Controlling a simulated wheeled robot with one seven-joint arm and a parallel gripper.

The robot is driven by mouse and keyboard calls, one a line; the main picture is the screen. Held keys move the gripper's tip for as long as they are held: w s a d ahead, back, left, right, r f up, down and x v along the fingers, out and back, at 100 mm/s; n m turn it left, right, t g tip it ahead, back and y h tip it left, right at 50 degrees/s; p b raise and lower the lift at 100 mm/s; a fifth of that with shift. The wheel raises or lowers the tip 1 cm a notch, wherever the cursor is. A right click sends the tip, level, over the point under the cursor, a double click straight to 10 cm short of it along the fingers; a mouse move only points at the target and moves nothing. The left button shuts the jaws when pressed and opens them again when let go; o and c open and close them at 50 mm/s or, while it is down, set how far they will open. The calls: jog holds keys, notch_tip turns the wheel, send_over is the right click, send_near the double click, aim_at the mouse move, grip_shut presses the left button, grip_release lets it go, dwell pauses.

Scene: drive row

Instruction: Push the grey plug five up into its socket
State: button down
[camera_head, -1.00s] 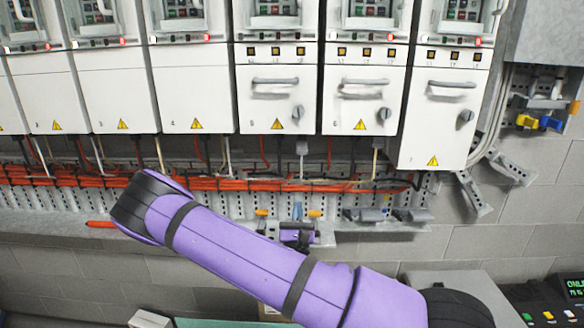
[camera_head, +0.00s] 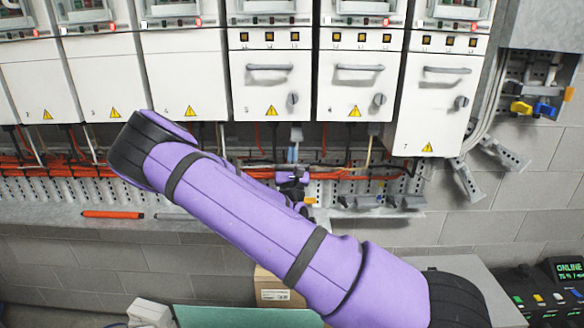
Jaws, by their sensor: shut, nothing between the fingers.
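The grey plug five (camera_head: 296,134) hangs under the white drive cabinet five (camera_head: 272,85), just below its lower edge, on the right side. Its socket is hidden up under the cabinet. My gripper (camera_head: 293,154) points upward below the plug, its fingers shut and empty. The fingertips are right at the plug's lower end; I cannot tell whether they touch it. My purple arm crosses the foreground and hides part of the wrist.
Orange and dark cables (camera_head: 340,172) run along a perforated rail behind my gripper. Cabinet six (camera_head: 354,88) and lower-reaching cabinet seven (camera_head: 436,110) stand to the right. An orange-handled tool (camera_head: 112,214) lies on the ledge at left. A cardboard box (camera_head: 275,290) sits below.

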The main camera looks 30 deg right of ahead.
aim_at(292, 140)
jog(key=shift+r, duration=0.4)
jog(key=shift+r, duration=1.25)
jog(key=shift+f, duration=0.15)
